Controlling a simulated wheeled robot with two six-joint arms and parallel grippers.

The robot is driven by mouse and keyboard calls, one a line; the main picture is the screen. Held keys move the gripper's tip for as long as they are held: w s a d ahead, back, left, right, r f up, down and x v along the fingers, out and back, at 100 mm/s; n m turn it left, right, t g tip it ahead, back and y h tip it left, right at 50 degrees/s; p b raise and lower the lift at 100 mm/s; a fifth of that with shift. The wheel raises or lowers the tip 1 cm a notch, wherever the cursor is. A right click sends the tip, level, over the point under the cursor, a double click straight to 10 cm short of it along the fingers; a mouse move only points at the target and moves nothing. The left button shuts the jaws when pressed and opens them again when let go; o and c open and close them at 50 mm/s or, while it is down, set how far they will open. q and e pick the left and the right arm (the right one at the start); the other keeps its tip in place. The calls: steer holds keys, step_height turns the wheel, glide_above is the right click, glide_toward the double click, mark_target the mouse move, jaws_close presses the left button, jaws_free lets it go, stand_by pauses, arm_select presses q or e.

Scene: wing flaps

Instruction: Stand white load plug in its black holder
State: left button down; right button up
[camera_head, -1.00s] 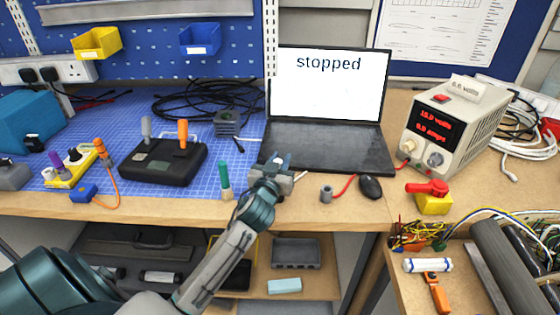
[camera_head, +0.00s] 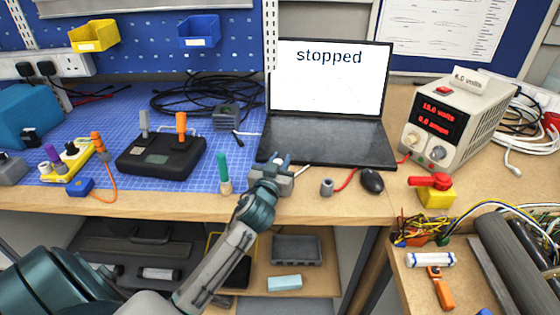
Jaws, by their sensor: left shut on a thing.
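My left gripper (camera_head: 276,172) is at the front of the bench, just before the laptop's near left corner. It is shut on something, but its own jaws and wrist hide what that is. I cannot make out a white load plug for certain. A small white piece (camera_head: 46,169) stands at the left end of a yellow strip (camera_head: 72,170), far to the left of the gripper. I cannot pick out the black holder with certainty. A small dark block (camera_head: 225,117) sits on the blue mat behind and left of the gripper. My right gripper is not in view.
A grey cylinder (camera_head: 327,187), a black mouse (camera_head: 372,181) and a red-handled yellow box (camera_head: 436,195) lie to the right. A black lever box (camera_head: 160,157) is on the mat.

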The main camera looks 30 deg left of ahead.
arm_select(q)
steer(key=shift+f+b, duration=0.45)
steer(key=shift+f, duration=0.2)
steer(key=shift+r, duration=0.1)
steer(key=shift+r, duration=0.1)
step_height(320, 180, up, 3)
steer(key=p, duration=0.3)
steer(key=shift+r, duration=0.15)
stand_by(0.7)
steer(key=shift+f+b, duration=1.65)
steer(key=shift+f, duration=0.15)
